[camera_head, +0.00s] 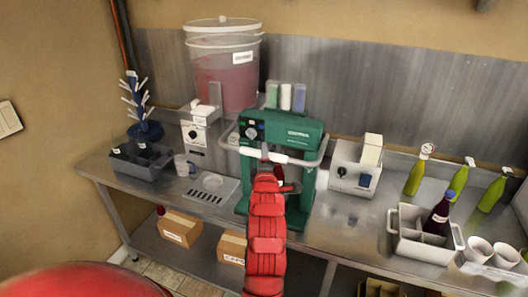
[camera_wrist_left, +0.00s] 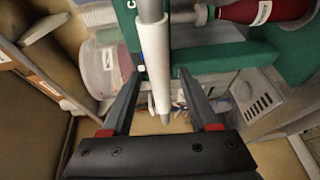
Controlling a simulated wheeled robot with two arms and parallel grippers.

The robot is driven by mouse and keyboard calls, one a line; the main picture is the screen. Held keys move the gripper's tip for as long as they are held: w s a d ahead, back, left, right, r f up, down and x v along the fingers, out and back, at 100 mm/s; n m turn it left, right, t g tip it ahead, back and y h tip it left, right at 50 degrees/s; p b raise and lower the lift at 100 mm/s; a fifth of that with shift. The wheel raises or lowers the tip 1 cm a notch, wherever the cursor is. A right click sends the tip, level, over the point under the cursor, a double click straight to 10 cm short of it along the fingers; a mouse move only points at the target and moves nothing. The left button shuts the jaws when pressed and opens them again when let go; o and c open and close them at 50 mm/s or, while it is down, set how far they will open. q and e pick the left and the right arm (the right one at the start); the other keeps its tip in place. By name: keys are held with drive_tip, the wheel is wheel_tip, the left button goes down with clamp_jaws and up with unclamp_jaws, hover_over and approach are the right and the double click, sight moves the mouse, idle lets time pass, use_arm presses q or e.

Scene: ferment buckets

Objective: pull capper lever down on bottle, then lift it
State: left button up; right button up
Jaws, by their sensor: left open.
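In the left wrist view the white lever grip (camera_wrist_left: 154,60) runs between the two fingers of my left gripper (camera_wrist_left: 157,68). That gripper is open, with a finger on each side of the grip; I cannot tell whether either touches it. My left gripper (camera_head: 268,165) is at the lever in the head view, partly hidden by its red arm. My right gripper is out of view.
A white device (camera_head: 355,172) stands right of the capper. A grey crate (camera_head: 420,245) holding a dark bottle (camera_head: 437,215) is further right, near green bottles (camera_head: 414,178) and white cups (camera_head: 478,250). A large bucket (camera_head: 224,70) stands behind. A mug (camera_head: 183,165) is on the left.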

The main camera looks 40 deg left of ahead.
use_arm(q)
drive_tip(key=shift+w+a, duration=0.45)
drive_tip(key=shift+w, duration=0.15)
drive_tip(key=shift+c, duration=0.3)
clamp_jaws()
idle(0.9)
